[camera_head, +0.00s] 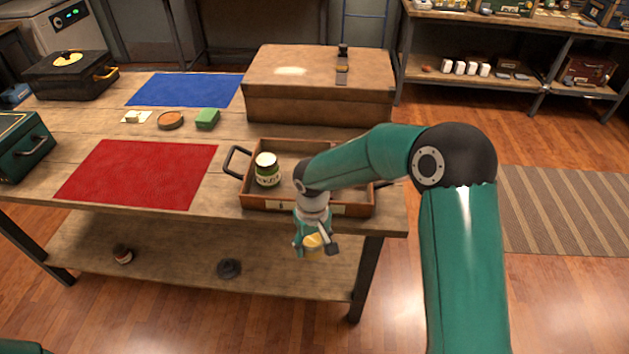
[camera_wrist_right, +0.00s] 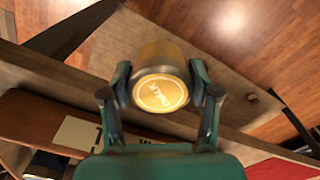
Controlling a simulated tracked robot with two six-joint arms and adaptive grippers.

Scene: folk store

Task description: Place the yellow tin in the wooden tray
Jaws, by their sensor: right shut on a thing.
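The yellow tin (camera_wrist_right: 160,92) is held between the two fingers of my right gripper (camera_wrist_right: 163,98) in the right wrist view. Its round lid faces the camera. In the head view my right gripper (camera_head: 316,245) is shut on the tin (camera_head: 313,243), in front of the table's front edge and above the lower shelf. The wooden tray (camera_head: 252,200) stands on the table just behind the gripper. My right forearm hides part of the tray. A jar (camera_head: 267,170) with a pale lid stands in the tray's left part. My left gripper is out of view.
A large brown case (camera_head: 318,95) stands behind the tray. A red mat (camera_head: 138,174) and a blue mat (camera_head: 184,90) lie bare to the left. A green block (camera_head: 207,119) and a round brown dish (camera_head: 171,120) lie between them. Small items sit on the lower shelf (camera_head: 180,262).

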